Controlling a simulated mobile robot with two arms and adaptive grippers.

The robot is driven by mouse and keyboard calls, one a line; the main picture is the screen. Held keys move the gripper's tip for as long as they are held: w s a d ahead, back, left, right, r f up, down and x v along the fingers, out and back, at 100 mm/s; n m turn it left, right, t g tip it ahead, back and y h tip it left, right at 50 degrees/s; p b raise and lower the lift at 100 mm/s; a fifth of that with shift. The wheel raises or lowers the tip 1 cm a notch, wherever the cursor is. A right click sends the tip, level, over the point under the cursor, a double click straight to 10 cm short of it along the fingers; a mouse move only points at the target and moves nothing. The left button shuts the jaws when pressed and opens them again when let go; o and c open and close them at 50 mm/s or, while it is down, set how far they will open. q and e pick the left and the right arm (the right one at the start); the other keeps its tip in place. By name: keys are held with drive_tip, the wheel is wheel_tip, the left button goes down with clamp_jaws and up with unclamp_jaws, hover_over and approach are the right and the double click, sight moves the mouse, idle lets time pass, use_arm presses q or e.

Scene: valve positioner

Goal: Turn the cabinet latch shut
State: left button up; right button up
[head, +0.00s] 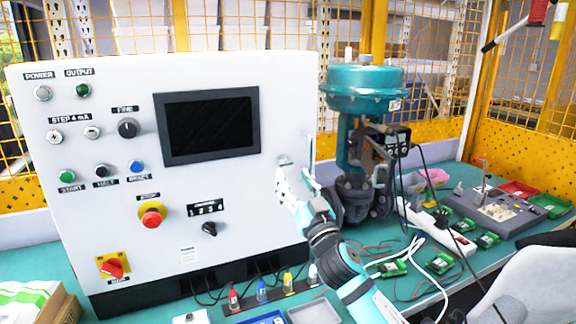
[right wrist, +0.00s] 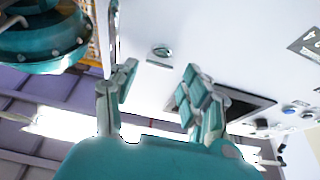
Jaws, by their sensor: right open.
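The control cabinet (head: 230,215) has a white front panel. A small latch (head: 284,160) sits near the panel's right edge, right of the dark screen. It also shows in the right wrist view (right wrist: 161,52) as a small oval metal fitting on the white panel. My right gripper (head: 295,182) is just below the latch in the head view, its fingers pointing up toward the panel. In the right wrist view the gripper (right wrist: 160,88) has its fingers spread, with the latch ahead in the gap between them. It is empty and seems not to touch the latch. My left gripper is not in view.
A teal valve actuator (head: 365,95) stands close to the cabinet's right side. A white power strip (head: 438,228), cables and green circuit boards lie on the green bench at right. The panel carries a dark screen (head: 208,125), buttons and a red emergency stop (head: 152,215).

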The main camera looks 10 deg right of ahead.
sight(284, 162)
drive_tip(key=shift+x, duration=2.1)
drive_tip(key=shift+c, duration=0.4)
drive_tip(key=c, duration=0.8)
